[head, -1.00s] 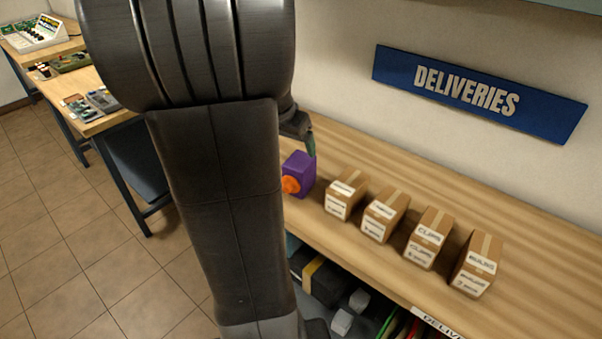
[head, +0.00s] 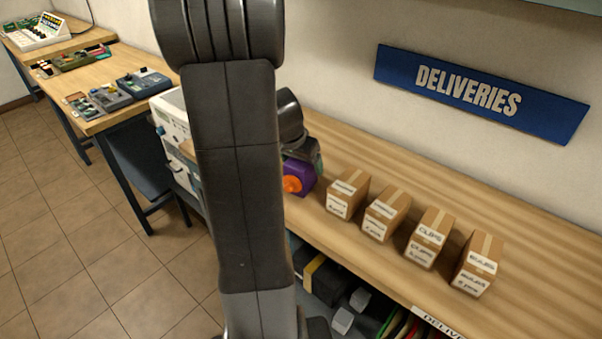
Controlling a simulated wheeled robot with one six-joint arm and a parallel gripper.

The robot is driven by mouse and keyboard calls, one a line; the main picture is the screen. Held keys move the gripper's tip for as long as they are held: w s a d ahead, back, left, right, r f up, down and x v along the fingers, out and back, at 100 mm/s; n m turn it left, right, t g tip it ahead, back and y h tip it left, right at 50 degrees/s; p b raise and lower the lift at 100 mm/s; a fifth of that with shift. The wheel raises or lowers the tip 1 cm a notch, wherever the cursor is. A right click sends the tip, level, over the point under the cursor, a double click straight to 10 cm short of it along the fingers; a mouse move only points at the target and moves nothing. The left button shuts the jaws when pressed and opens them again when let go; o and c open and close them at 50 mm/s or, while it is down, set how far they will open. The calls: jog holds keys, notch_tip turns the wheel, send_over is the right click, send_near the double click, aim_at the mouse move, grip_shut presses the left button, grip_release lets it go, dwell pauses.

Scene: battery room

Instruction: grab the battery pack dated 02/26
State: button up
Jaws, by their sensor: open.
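A purple block with an orange round part (head: 299,181) stands on the deliveries bench, just right of my arm. It may be a battery pack, but no date can be read on it. My gripper (head: 312,158) is at the top of the purple block, partly hidden behind my arm. One finger shows at the block's upper right side; I cannot tell whether it touches. No pack with a readable 02/26 date shows.
Several labelled cardboard boxes (head: 382,214) stand in a row right of the purple block on the wooden bench (head: 530,230). A blue DELIVERIES sign (head: 480,92) hangs on the wall. A white device (head: 172,117) stands left of my arm. Other benches (head: 100,120) hold equipment.

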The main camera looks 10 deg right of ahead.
jog(key=shift+r, duration=0.1)
jog(key=c, duration=1.8)
